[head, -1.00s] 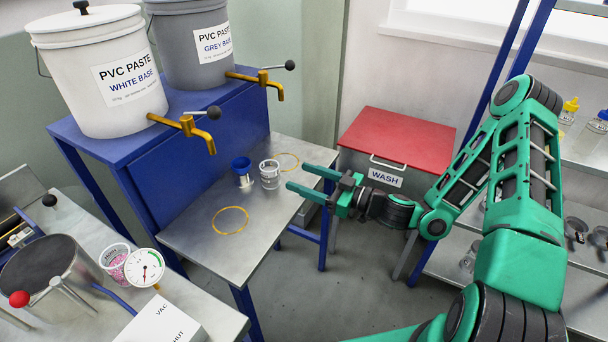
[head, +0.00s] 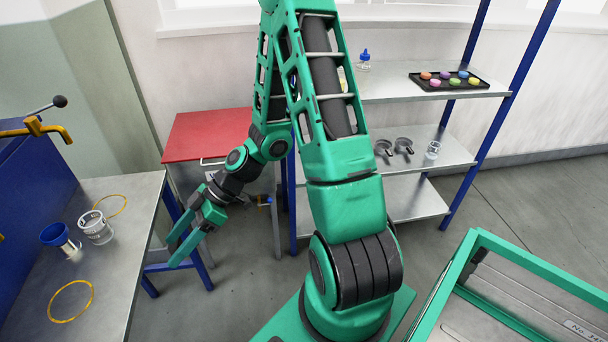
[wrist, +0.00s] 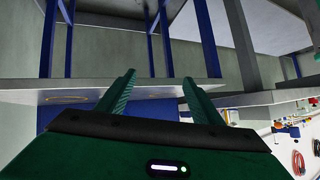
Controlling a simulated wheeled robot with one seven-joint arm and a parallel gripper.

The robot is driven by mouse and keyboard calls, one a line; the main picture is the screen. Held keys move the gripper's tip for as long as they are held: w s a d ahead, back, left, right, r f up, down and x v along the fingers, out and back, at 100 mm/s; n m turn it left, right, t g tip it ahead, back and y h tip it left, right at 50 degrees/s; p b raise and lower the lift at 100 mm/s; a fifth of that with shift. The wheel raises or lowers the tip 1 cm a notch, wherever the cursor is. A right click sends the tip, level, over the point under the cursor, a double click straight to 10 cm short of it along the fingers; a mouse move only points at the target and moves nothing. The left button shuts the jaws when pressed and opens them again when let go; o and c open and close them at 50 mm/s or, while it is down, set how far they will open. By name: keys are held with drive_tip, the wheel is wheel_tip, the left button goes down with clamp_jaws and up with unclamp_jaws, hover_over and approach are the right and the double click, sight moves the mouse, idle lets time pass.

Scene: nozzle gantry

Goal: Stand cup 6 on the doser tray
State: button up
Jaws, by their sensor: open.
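A clear cup (head: 96,228) with dark markings stands upright on the steel table with yellow rings. Its number is too small to read, so I cannot tell whether it is cup 6. A blue funnel-like piece (head: 60,236) stands close to its left. No label names the doser tray; the steel table (head: 118,262) below the tap may be it. My gripper (head: 172,254) is open and empty, right of the table's edge and apart from the cup. Its two fingers also show in the wrist view (wrist: 158,76), with nothing between them.
A brass tap (head: 36,127) reaches out over the table. Yellow rings mark the table, one in front (head: 70,301) and empty, one behind the cup (head: 112,205). A red-topped wash cabinet (head: 205,135) stands behind my arm.

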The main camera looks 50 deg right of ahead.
drive_tip(key=s+d+r+m+g+h, duration=0.1)
drive_tip(key=s+d+r+m+h, duration=0.4)
drive_tip(key=d, duration=0.6)
drive_tip(key=s+d+r+m+g+h, duration=0.1)
drive_tip(key=s+d+r+m+h, duration=0.3)
drive_tip(key=s+d+r+m, duration=0.3)
drive_tip(key=s+d, duration=0.2)
drive_tip(key=d, duration=0.3)
drive_tip(key=shift+m+h, duration=0.3)
drive_tip(key=shift+h, duration=0.1)
drive_tip(key=shift+o, duration=0.5)
drive_tip(key=s+d+r+m, duration=0.3)
drive_tip(key=s+r+m, duration=0.2)
drive_tip(key=s, duration=0.3)
drive_tip(key=shift+r+m+h, duration=0.3)
drive_tip(key=shift+m, duration=0.4)
